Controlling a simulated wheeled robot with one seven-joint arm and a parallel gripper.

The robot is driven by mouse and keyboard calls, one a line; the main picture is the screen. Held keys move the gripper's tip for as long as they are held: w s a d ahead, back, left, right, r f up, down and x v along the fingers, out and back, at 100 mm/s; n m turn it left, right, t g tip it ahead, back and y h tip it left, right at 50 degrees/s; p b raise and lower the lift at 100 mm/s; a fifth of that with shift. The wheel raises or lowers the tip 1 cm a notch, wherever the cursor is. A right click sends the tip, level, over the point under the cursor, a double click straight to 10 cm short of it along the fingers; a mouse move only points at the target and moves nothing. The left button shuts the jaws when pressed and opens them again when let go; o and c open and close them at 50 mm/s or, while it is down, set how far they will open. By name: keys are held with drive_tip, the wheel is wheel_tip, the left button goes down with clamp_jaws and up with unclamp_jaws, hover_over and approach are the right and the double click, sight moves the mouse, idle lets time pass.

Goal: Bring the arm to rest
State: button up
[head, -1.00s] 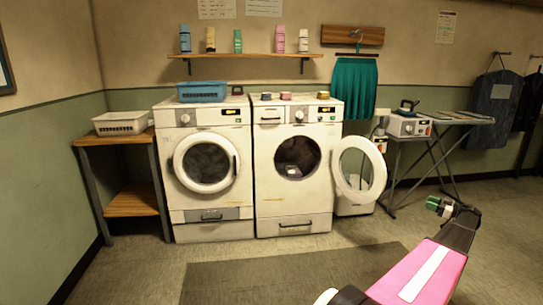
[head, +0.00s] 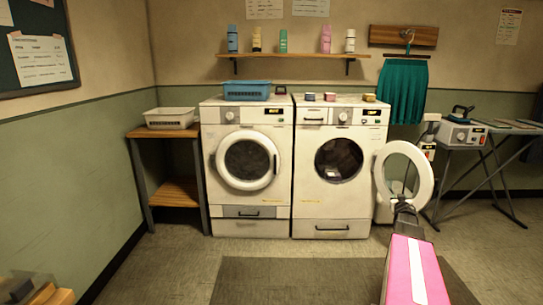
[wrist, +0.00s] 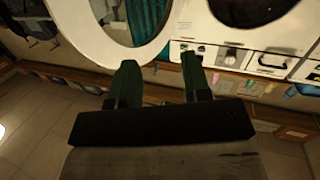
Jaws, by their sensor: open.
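My arm, with its pink forearm (head: 412,272), reaches up from the bottom right of the head view and points away from me. Its dark wrist end overlaps the lower part of the open round washer door (head: 431,180). My gripper (wrist: 160,72) shows in the wrist view with its two green fingers spread apart. Nothing is between them. The white door ring (wrist: 90,45) lies beyond the fingers in that view. In the head view the fingers are too small and dark to make out, and I cannot tell whether they touch the door.
The right washer (head: 330,205) stands open beside the left washer (head: 247,190), whose door is shut. A blue basket (head: 246,91) sits on top. A wooden stand (head: 180,192) with a white basket (head: 170,117) is at left. An ironing board (head: 500,128) is at right.

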drive_tip(key=s+a+f+g+y, duration=0.1)
drive_tip(key=s+a+f+g, duration=0.2)
drive_tip(key=s+a, duration=0.7)
drive_tip(key=s+a+f+n+g+y, duration=0.1)
drive_tip(key=s+a+f+g, duration=0.3)
drive_tip(key=a, duration=1.4)
drive_tip(key=s+a+f+n+g+y, duration=0.1)
drive_tip(key=s+a+f+g+y, duration=0.2)
drive_tip(key=s+a+g, duration=0.5)
drive_tip(key=s+a, duration=0.7)
drive_tip(key=s, duration=0.1)
drive_tip(key=shift+f+g, duration=0.35)
drive_tip(key=shift+g, duration=0.05)
